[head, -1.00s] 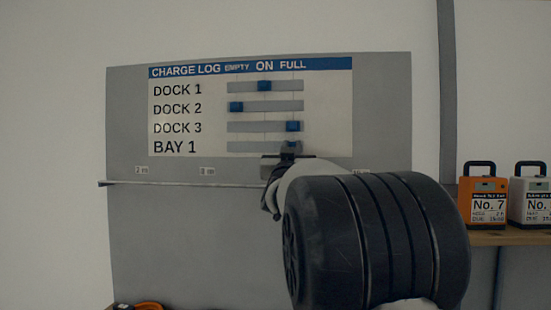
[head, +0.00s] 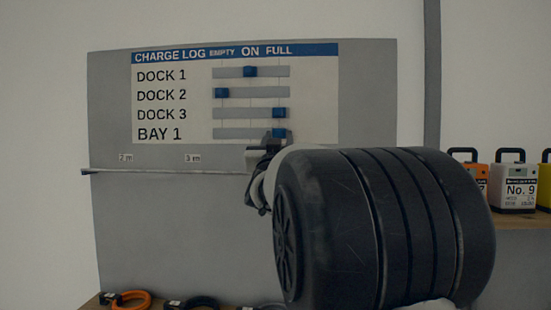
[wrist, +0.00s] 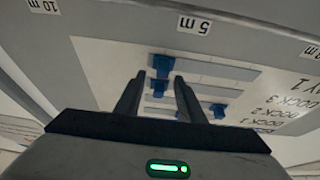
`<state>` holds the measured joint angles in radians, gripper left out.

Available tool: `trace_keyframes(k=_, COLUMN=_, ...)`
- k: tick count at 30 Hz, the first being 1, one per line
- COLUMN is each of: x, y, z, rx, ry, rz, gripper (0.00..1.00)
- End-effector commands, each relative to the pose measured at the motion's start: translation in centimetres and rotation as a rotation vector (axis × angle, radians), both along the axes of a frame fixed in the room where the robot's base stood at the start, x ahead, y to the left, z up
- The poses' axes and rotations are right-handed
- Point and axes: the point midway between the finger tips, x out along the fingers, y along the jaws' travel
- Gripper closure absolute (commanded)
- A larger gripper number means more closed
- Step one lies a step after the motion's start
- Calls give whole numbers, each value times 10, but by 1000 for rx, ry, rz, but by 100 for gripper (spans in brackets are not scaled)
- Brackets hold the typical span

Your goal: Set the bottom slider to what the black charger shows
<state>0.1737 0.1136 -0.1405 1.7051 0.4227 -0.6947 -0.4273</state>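The bottom slider is the BAY 1 row, with a blue knob (head: 278,133) near the FULL end of its grey track (head: 238,134). In the wrist view the board is upside down, and this knob (wrist: 162,66) shows just beyond my fingertips, between them in the picture. My gripper (head: 266,148) is at the lower edge of the board's panel, just below and left of the knob. In the wrist view its two fingers (wrist: 160,80) are apart with nothing held. I cannot tell whether they touch the knob. I cannot make out a black charger among the battery boxes.
Above are the DOCK 1 (head: 250,71), DOCK 2 (head: 221,93) and DOCK 3 (head: 280,112) knobs. A thin rail (head: 170,171) crosses below the panel. A white No. 9 box (head: 516,188) stands on a shelf at right.

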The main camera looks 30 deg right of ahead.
Motion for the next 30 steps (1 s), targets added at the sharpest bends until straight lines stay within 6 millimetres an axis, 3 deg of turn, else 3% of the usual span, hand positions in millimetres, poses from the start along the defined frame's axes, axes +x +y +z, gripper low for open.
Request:
trace_keyframes(k=9, x=-62, y=41, z=-31, rx=2, ry=0, rz=1, gripper=64)
trace_keyframes(k=15, x=-93, y=62, z=-46, rx=1, ry=1, rz=0, gripper=64)
trace_keyframes(k=21, x=-109, y=73, z=-52, rx=-1, ry=-1, rz=1, gripper=64)
trace_keyframes(k=30, x=-111, y=74, z=-55, rx=0, ry=0, rz=-1, gripper=64)
